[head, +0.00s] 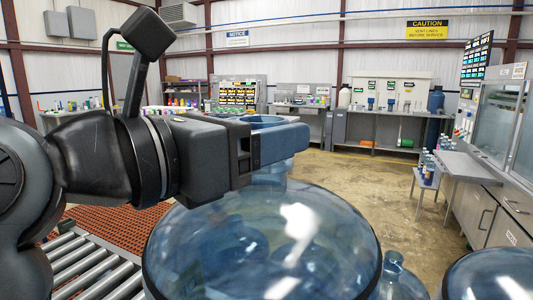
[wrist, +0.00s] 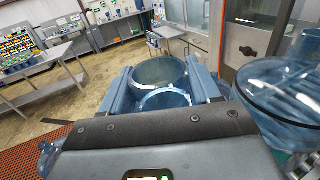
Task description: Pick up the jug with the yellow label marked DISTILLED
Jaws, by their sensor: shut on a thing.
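A large clear blue jug (head: 265,240) fills the lower middle of the head view, upright, its lower part cut off by the frame. My gripper (head: 283,132) is shut around the jug's neck, just under the rim. In the wrist view the two blue fingers of my gripper (wrist: 160,90) sit on either side of the round, open mouth of the jug (wrist: 160,72). No yellow label or DISTILLED marking shows on the held jug in either view, so I cannot tell which label it bears.
More blue jugs stand to the right, a small-necked one (head: 400,280) and a large one (head: 490,275). A roller conveyor (head: 85,268) is at the lower left, beside orange floor matting (head: 110,222). A grey side table (head: 450,168) and cabinets stand right. Open floor lies beyond.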

